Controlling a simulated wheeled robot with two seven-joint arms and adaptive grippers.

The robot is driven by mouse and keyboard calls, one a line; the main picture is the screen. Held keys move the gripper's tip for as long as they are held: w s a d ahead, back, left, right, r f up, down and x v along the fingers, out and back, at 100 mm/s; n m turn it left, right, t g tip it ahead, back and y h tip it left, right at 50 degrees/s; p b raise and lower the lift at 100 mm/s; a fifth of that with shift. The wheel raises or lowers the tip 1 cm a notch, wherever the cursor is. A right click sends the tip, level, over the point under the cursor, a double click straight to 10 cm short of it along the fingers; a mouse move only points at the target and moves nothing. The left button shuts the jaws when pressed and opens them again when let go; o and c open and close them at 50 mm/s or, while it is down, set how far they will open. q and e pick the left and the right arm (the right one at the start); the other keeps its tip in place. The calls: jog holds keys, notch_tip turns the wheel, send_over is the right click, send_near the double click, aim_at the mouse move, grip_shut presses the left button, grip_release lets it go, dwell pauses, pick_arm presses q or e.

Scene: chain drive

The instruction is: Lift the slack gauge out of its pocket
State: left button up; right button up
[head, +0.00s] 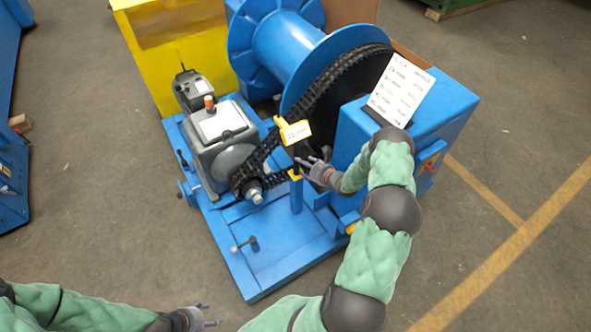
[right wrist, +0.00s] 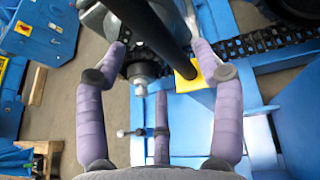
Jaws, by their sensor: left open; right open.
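The slack gauge shows in the head view as a yellow piece with a white label (head: 295,132) above a dark stem. The stem goes down to a blue post with a yellow top (head: 296,175), which looks like its pocket. In the right wrist view a thick black rod (right wrist: 158,28) slants between my fingers towards the yellow top (right wrist: 187,71). My right gripper (head: 311,166) is open beside the stem; its purple fingers (right wrist: 160,52) lie on either side of the rod. I cannot tell whether they touch it. My left gripper (head: 207,315) is open and empty at the bottom edge.
The black chain (head: 325,83) runs from the small sprocket (head: 250,187) to the large wheel, close to the gauge. A grey motor unit (head: 220,135) stands left. A white card (head: 401,85) stands on the blue housing (head: 445,95). The front of the blue base (head: 275,258) is mostly clear.

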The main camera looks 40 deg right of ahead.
jog(key=b+x, duration=0.1)
jog(key=x, duration=0.2)
jog(key=b+x, duration=0.1)
jog(key=x, duration=0.1)
jog(key=shift+a+f+b, duration=0.1)
jog(key=shift+f+b, duration=0.2)
jog(key=shift+b, duration=0.05)
jog(key=shift+w+f, duration=0.1)
jog(key=shift+w, duration=0.45)
grip_shut()
jog(key=shift+w+r, duration=0.1)
jog(key=shift+r, duration=0.15)
